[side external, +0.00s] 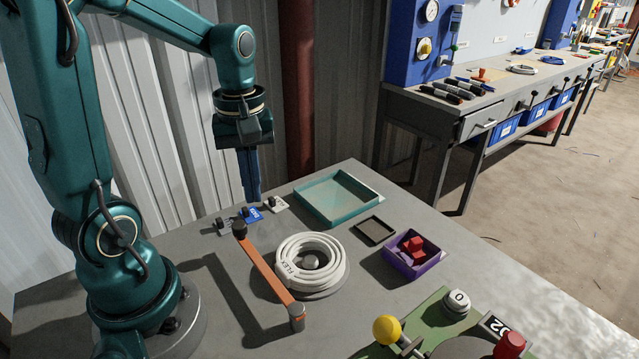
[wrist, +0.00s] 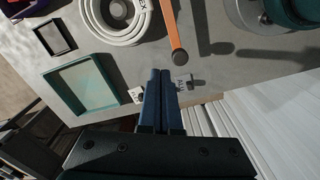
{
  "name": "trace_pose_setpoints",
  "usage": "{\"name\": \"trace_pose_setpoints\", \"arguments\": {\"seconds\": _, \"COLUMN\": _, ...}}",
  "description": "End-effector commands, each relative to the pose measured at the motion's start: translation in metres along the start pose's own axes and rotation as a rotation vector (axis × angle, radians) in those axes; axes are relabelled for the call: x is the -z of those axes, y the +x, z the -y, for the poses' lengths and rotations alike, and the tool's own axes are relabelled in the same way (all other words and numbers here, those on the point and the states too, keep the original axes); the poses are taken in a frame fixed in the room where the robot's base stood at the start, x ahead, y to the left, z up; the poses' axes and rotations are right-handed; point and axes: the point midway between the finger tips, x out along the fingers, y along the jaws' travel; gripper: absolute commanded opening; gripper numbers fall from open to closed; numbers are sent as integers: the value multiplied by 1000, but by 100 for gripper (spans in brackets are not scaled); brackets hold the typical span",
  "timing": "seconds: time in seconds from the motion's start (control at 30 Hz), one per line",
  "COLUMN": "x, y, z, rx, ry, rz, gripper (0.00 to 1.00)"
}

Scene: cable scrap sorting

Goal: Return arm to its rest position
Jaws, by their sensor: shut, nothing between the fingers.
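My gripper (side external: 250,196) is at the end of my raised green arm, pointing down above the back edge of the grey table. Its blue fingers are shut together with nothing between them. In the wrist view the shut fingers (wrist: 161,72) reach over the table near the small labelled clips. In the side view a blue clip (side external: 252,215) and a white clip (side external: 276,204) lie on the table just below the fingertips.
A coil of white cable (side external: 312,262) sits mid-table beside an orange bar (side external: 264,270) on posts. A teal tray (side external: 338,198), a small dark tray (side external: 374,231) and a purple bin (side external: 411,257) with red pieces stand to the right. A green board (side external: 428,317) is at the front.

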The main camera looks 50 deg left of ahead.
Motion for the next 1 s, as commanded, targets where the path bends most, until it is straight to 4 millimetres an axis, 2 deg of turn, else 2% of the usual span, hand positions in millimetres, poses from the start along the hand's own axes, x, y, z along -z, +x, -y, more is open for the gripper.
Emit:
{"name": "trace_pose_setpoints", "arguments": {"seconds": 0.4, "x": -2, "y": -6, "z": -2, "rx": -4, "ry": 11, "rz": -4, "gripper": 0}}
{"name": "trace_pose_setpoints", "arguments": {"seconds": 0.57, "x": -17, "y": -24, "z": -11, "rx": -65, "ry": 95, "rz": -67, "gripper": 0}}
{"name": "trace_pose_setpoints", "arguments": {"seconds": 0.67, "x": -38, "y": -39, "z": -14, "rx": -130, "ry": 228, "rz": -130, "gripper": 0}}
{"name": "trace_pose_setpoints", "arguments": {"seconds": 0.8, "x": -70, "y": -53, "z": -10, "rx": -222, "ry": 495, "rz": -227, "gripper": 0}}
{"name": "trace_pose_setpoints", "arguments": {"seconds": 1.0, "x": -102, "y": -58, "z": 1, "rx": -309, "ry": 878, "rz": -360, "gripper": 0}}
